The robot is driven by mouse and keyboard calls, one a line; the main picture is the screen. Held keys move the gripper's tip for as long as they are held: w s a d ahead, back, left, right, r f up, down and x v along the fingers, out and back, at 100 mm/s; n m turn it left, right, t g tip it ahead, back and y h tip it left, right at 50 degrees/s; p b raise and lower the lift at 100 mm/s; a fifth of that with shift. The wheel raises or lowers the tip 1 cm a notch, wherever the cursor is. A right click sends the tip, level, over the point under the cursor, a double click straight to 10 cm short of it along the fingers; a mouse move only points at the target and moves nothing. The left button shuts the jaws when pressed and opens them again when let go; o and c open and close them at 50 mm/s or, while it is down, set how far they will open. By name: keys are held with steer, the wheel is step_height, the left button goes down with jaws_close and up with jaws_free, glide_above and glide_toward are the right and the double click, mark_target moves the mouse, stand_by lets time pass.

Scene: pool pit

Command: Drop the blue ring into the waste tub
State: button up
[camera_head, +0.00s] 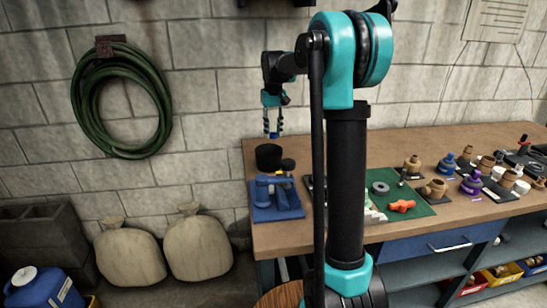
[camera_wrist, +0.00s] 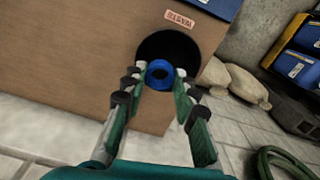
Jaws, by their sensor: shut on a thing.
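The blue ring (camera_wrist: 159,75) is between the fingertips of my gripper (camera_wrist: 160,70) in the wrist view. In the head view my gripper (camera_head: 273,116) points down at the left end of the workbench, and the ring shows small and blue (camera_head: 272,135) at its tips. The waste tub (camera_head: 268,157) is a round black tub at the bench's left back corner, below the gripper. In the wrist view the tub's dark opening (camera_wrist: 178,45) lies behind the ring, with the ring over its lower edge in the picture. The ring appears apart from the tub.
A label (camera_wrist: 181,19) reading upside down lies beside the tub on the wooden bench (camera_wrist: 75,50). A blue fixture (camera_head: 276,199) stands in front of the tub. A green mat (camera_head: 415,206) and several fittings are further right. Sacks (camera_head: 197,247) lie on the floor.

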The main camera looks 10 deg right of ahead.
steer(key=shift+f, duration=2.75)
steer(key=o, duration=0.8)
steer(key=shift+r, duration=0.1)
step_height(320, 180, up, 12)
steer(key=shift+s, duration=0.1)
